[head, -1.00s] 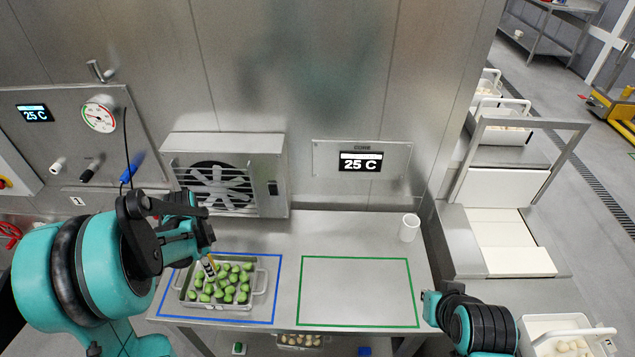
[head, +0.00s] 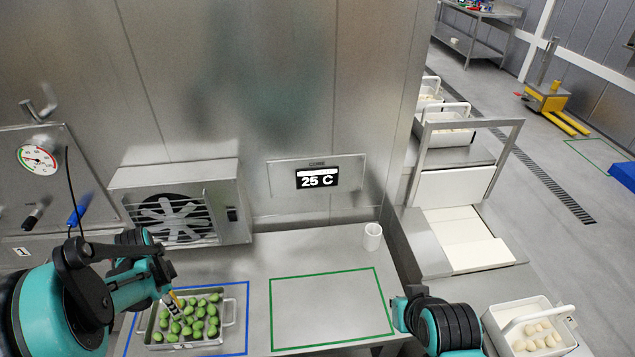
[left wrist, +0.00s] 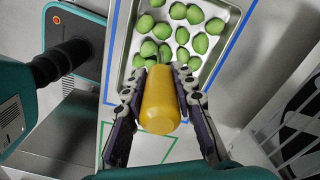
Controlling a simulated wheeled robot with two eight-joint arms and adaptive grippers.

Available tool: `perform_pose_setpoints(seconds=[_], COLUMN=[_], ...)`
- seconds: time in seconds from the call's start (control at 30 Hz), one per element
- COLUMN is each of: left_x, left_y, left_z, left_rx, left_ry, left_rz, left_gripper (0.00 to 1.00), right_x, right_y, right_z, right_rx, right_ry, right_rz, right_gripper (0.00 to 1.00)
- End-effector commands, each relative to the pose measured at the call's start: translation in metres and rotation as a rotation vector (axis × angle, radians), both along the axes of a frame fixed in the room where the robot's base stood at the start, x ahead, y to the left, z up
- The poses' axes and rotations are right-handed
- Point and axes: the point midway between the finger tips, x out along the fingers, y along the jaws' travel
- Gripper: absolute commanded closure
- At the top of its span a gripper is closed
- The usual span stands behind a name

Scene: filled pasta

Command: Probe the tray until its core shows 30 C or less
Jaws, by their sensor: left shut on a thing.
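The metal tray (head: 226,342) holds several green filled pasta pieces (head: 198,318) and sits inside the blue outline on the steel table. My left gripper (head: 166,290) is over the tray's left part, shut on the yellow-handled probe (head: 173,302). The probe slants down among the pasta, and its tip is hidden. In the left wrist view, the yellow handle (left wrist: 160,103) sits between both fingers, with the tray beyond. The core display (head: 317,179) on the wall reads 25 C. My right arm shows at the lower right, but its gripper cannot be made out.
The green outlined area (head: 330,309) on the table is empty. A white cup (head: 372,236) stands near the table's back right. A fan unit (head: 180,205) stands behind the tray. A white container (head: 512,343) with pale pieces is at the lower right.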

Motion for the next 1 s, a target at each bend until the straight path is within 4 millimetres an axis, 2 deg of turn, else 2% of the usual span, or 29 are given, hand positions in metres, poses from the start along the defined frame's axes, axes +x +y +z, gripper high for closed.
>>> perform_pose_setpoints(seconds=[0.47, 1.0], left_x=[0.0, 0.0], left_y=[0.0, 0.0], left_z=[0.004, 0.074], left_rx=[0.0, 0.0], left_ry=[0.0, 0.0], left_rz=[0.0, 0.0], left_gripper=[1.0, 1.0], right_x=[0.0, 0.0], right_y=[0.0, 0.0], right_z=[0.003, 0.054], right_rx=[0.0, 0.0], right_ry=[0.0, 0.0], right_rz=[0.0, 0.0], right_gripper=[1.0, 1.0])
